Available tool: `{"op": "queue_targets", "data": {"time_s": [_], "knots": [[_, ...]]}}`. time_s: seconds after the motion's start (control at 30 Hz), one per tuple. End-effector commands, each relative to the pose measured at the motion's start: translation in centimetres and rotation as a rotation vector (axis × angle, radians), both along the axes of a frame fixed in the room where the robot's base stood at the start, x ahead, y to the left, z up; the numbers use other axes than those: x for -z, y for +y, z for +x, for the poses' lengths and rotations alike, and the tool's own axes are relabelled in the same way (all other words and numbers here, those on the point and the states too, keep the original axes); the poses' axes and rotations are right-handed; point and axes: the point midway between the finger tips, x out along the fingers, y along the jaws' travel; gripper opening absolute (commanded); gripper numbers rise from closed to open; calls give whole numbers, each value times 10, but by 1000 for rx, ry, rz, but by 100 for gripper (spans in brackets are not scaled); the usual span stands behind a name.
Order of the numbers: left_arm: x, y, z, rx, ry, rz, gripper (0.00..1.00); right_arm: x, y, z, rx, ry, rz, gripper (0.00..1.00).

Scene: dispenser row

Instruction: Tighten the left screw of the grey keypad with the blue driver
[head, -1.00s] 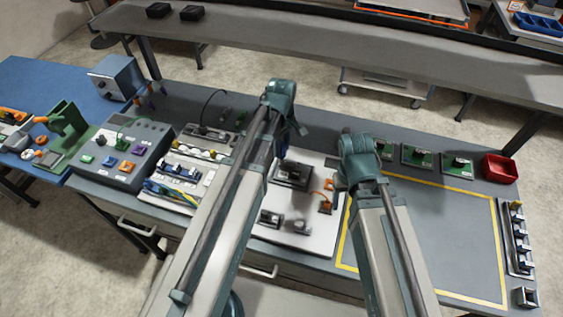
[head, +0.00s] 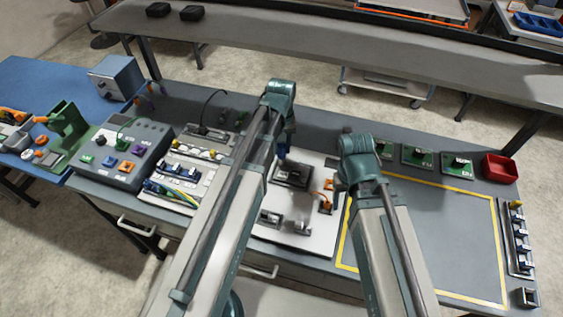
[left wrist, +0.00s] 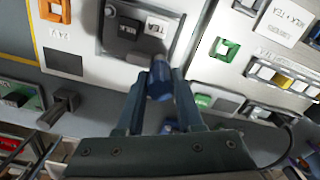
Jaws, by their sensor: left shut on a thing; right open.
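The grey keypad (head: 294,173) lies on a white panel, left of the yellow-taped area. In the left wrist view the keypad (left wrist: 177,22) is a dark plate with two raised keys, one light and one dark. My left gripper (left wrist: 158,84) is shut on the blue driver (left wrist: 159,82). The driver (head: 282,153) points down at the keypad's left end in the head view. Its tip is close to the plate there; I cannot tell whether it touches the screw, which the driver hides. My right arm shows in the head view, but its gripper is hidden.
An orange part (head: 326,201) sits right of the keypad on the white panel (head: 310,240). A switch console (head: 124,152) and a block with wires stand to the left. Green boards (head: 417,156) and a red bin (head: 500,168) line the back right. The yellow-taped area (head: 440,235) is clear.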

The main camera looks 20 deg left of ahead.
Motion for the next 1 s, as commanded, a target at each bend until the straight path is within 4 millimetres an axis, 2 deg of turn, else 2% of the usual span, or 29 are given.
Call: {"op": "queue_targets", "data": {"time_s": [0.13,0.5,0.63,1.0], "knots": [[0,0,0,83,-1,0,0,0,0,0,0,0,0,64],[0,1,1,551,-1,0,0,1,0,0,0,0,0,64],[1,1,1,606,-1,0,0,1,0,0,0,0,0,64],[-2,1,1,608,-1,0,0,-2,0,0,0,0,0,64]]}}
